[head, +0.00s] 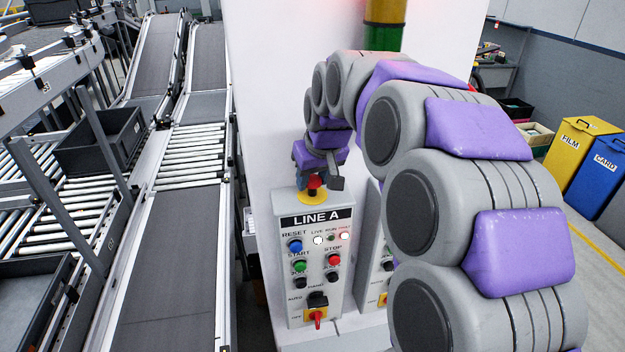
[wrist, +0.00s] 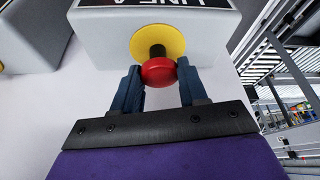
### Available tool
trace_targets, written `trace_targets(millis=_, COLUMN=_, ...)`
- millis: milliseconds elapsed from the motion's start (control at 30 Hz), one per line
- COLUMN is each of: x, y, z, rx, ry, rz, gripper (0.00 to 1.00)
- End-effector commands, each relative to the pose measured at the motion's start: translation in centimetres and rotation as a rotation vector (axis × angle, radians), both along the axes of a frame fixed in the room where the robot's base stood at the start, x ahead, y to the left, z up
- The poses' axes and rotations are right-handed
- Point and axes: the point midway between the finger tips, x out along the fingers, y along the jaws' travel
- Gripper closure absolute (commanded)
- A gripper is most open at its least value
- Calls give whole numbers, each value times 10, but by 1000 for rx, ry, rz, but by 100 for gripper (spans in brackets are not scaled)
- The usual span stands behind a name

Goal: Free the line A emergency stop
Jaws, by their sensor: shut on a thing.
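The line A emergency stop is a red mushroom button (wrist: 158,72) on a dark stem over a yellow disc (wrist: 158,42). In the head view the red button (head: 315,183) is on top of the grey LINE A control box (head: 333,265), partly hidden by my gripper (head: 316,180). In the wrist view the two blue fingers of my gripper (wrist: 158,75) stand on either side of the red head and are shut on it. The dark stem shows between head and disc.
The LINE A box carries a blue reset button (head: 295,246), green start, red stop and a red-yellow rotary switch (head: 317,312). A second panel (head: 375,250) stands to its right, partly behind my arm. Roller conveyors (head: 190,155) with a dark tote (head: 100,140) lie left.

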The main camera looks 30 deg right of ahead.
Motion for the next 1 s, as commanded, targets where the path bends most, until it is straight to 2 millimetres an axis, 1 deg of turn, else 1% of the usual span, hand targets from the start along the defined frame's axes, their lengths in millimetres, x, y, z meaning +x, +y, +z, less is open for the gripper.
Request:
trace_targets(millis=33, x=1, y=0, z=3, rx=-2, ry=-10, rz=-2, gripper=88)
trace_targets(millis=167, x=1, y=-1, z=4, rx=-2, ry=-13, rz=-2, gripper=88)
trace_targets(millis=200, x=1, y=-1, z=4, rx=-2, ry=-13, rz=-2, gripper=55)
trace_targets(millis=433, x=2, y=-1, z=3, rx=-2, ry=-10, rz=-2, gripper=33)
trace_targets(millis=667, x=2, y=-1, z=3, rx=-2, ry=-9, rz=-1, gripper=32)
trace_targets(millis=767, x=1, y=-1, z=7, rx=-2, ry=-11, rz=-1, gripper=32)
trace_targets(millis=867, x=-3, y=-1, z=17, rx=-4, ry=-14, rz=-1, gripper=32)
trace_targets(millis=1000, x=-12, y=0, z=42, rx=-4, ry=-18, rz=-2, gripper=32)
